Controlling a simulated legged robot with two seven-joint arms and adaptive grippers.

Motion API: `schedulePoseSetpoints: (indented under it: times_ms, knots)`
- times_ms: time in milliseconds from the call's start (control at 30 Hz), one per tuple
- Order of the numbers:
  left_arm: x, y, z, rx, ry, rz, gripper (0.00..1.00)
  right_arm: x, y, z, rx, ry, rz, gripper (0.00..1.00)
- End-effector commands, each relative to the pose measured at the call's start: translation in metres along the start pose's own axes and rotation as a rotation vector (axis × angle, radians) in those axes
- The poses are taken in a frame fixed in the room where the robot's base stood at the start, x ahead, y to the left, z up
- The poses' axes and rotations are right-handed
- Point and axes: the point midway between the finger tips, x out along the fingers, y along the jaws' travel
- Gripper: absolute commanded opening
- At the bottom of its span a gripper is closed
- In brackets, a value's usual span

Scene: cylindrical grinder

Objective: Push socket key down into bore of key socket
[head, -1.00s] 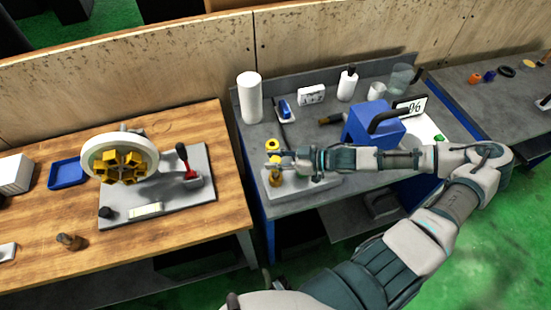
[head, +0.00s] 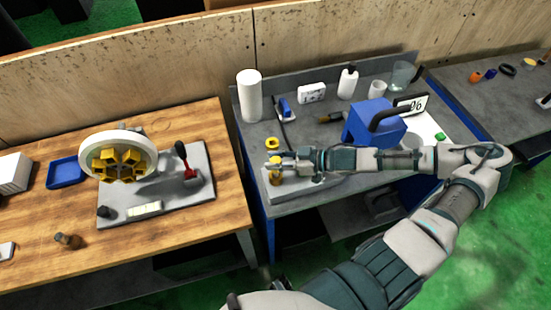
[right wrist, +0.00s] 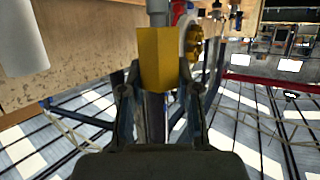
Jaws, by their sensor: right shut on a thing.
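My right gripper (head: 275,164) is over the front left of the right-hand bench, shut on a yellow socket key. In the right wrist view, the yellow key (right wrist: 158,60) sits between the fingers (right wrist: 156,95), with a grey shaft beyond it. In the head view, yellow shows just above the fingers and also just below them (head: 275,180). The low grey block (head: 300,188) lies under the gripper. The key socket's bore is hidden, so I cannot tell how deep the key sits. My left gripper is not in view.
A blue box with a black handle (head: 372,124) stands close behind my forearm. A white cylinder (head: 249,96) and a white bottle (head: 347,83) stand farther back. The wooden bench (head: 200,235) on the left holds a wheel fixture (head: 120,140).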

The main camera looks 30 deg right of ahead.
Motion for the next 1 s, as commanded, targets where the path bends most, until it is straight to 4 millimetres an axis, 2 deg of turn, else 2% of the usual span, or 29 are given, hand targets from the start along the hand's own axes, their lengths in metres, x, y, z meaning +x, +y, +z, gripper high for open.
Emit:
schedulePoseSetpoints:
  times_ms: [967,1000]
  knots:
    - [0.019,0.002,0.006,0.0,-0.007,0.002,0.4,0.008,0.0,0.024,-0.001,0.0,0.0,0.0]
    - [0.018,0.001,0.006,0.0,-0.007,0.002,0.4,0.007,0.0,0.023,-0.001,0.0,0.0,0.39]
